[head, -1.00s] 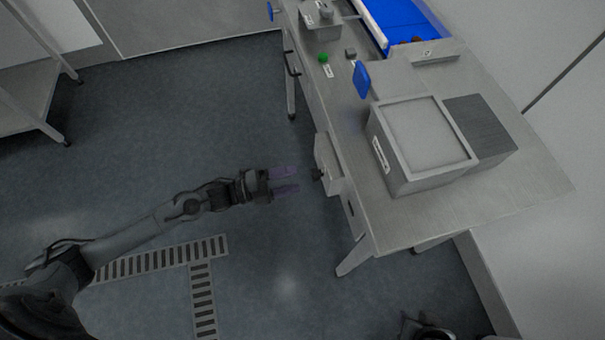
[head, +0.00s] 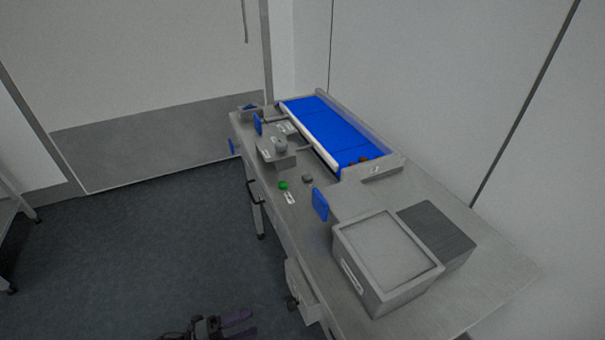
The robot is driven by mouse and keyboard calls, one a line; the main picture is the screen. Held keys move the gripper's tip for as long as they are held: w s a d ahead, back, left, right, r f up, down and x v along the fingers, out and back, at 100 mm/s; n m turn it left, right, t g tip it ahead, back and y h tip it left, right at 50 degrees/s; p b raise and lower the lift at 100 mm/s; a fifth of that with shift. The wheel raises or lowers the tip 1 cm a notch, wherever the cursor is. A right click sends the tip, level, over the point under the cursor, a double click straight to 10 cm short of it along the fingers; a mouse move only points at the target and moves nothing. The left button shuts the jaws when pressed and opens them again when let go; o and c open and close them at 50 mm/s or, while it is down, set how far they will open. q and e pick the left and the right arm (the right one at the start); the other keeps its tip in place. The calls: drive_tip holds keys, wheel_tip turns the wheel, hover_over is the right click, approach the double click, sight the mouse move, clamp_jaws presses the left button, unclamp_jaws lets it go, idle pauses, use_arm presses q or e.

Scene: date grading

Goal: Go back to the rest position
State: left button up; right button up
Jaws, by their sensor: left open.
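My left gripper (head: 240,322) is at the bottom edge of the head view, low beside the front of the steel table. Its two purple-tinted fingers are apart with nothing between them, and they point right toward a small open drawer (head: 301,292). The gripper is clear of the drawer and its dark knob. Most of my left arm is below the picture. My right gripper is not in view.
The floor (head: 150,270) at left is open.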

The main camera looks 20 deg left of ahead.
use_arm(q)
drive_tip(key=s+d+r+n+t+y+p, duration=0.2)
drive_tip(key=d+r+n+t+y+p, duration=0.15)
drive_tip(key=d+r+n+y, duration=0.5)
drive_tip(key=s+a+f+n+g+y+p, duration=0.2)
drive_tip(key=s+a+n+g+y, duration=0.4)
drive_tip(key=s+n+g, duration=0.7)
wheel_tip(320, 180, up, 37)
drive_tip(key=a+t+p, duration=0.1)
drive_tip(key=p, duration=3.6)
drive_tip(key=shift+s+f+n+h, duration=0.15)
drive_tip(key=shift+f+n+h, duration=0.05)
drive_tip(key=shift+n+h, duration=0.25)
drive_tip(key=shift+t, duration=0.25)
